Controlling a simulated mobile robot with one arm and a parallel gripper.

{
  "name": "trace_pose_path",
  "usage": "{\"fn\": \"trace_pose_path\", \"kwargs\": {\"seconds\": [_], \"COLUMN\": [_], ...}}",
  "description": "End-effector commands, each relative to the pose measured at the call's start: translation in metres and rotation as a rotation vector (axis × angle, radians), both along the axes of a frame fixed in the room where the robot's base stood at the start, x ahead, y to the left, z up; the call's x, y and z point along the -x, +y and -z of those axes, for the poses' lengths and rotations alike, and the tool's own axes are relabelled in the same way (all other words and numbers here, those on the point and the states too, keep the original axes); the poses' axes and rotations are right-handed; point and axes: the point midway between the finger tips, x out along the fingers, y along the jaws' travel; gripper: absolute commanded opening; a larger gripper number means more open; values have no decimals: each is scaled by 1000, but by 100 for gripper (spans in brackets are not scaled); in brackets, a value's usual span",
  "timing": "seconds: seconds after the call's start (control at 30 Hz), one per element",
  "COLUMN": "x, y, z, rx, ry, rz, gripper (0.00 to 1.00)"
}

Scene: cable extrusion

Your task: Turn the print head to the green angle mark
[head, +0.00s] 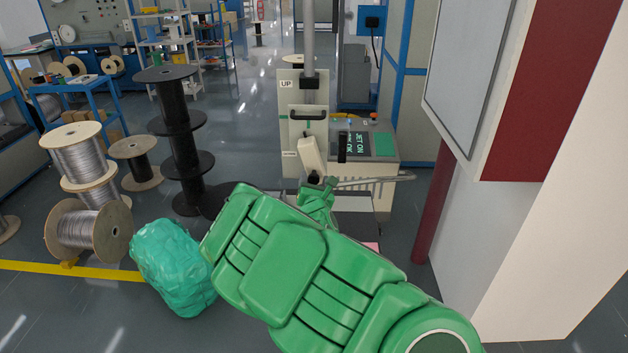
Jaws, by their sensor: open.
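A cream machine with an upright panel marked "UP" stands at the centre of the head view. A pale, tilted block (312,155), which looks like the print head, sits in front of the panel's lower part, its top leaning left. A small green line (290,120) shows on the panel beside the black handle; I cannot tell whether it is the angle mark. My gripper (315,180) is just below the pale block, at the end of my green arm. It is open, but its fingers are small and partly hidden, so contact with the block cannot be told.
A display (357,144) reading "JET ON OK" is right of the block. A metal rod (375,181) extends right of my gripper. Wire spools (78,152), a black spool stack (182,140) and a green wrapped bundle (173,267) stand left. A dark red post (436,210) and wall stand right.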

Motion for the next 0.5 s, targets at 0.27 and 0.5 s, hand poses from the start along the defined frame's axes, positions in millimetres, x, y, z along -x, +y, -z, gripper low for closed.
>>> {"fn": "trace_pose_path", "kwargs": {"seconds": [0.27, 0.5], "x": [-6, -6], "y": [1, 1], "z": [-1, -1], "rx": [-1, -1], "ry": [-1, -1], "rz": [-2, -2], "gripper": [63, 52]}}
